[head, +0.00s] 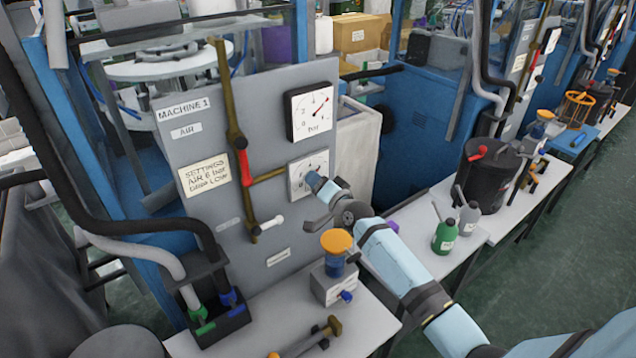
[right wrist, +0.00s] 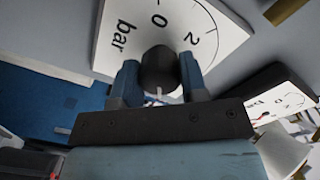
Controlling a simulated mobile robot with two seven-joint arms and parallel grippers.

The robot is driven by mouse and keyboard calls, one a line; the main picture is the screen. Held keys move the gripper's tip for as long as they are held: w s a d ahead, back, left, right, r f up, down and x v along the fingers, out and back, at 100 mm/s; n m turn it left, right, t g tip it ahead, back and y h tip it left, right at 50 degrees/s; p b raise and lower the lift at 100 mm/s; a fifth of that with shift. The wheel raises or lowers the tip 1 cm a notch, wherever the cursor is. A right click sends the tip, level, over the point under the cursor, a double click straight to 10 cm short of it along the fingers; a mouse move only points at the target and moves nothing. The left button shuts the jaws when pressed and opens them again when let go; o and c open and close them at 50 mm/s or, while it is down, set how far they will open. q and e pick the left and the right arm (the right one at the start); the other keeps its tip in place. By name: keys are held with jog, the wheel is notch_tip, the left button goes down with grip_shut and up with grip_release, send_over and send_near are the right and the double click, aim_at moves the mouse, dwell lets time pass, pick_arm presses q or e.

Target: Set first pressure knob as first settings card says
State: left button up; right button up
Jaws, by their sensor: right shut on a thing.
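My right gripper (head: 322,190) is at the lower dial (head: 298,168) on the machine 1 panel (head: 240,110). In the right wrist view its two blue fingers (right wrist: 158,85) are shut on a dark round knob (right wrist: 160,66) in front of the white dial (right wrist: 112,38), marked 0, 2 and bar. The gripper hides the knob and part of the lower dial in the head view. The settings card (head: 204,175) reads AIR 6 bar, with a blurred line below. The upper gauge (head: 310,108) has a red needle pointing up and right. My left gripper is not in view.
A brass pipe with a red-handled valve (head: 240,143) runs left of the dials. A grey block with an orange-topped cup (head: 336,242) stands on the white bench (head: 365,330) below. Green and grey bottles (head: 445,236) and a dark pot (head: 488,175) stand to the right.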

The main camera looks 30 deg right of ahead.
jog(key=o, duration=0.9)
jog(key=s, duration=0.4)
jog(key=s+d+b, duration=0.1)
jog(key=s, duration=0.8)
jog(key=shift+s+d+r+b, duration=0.15)
jog(key=shift+s+d+b, duration=0.2)
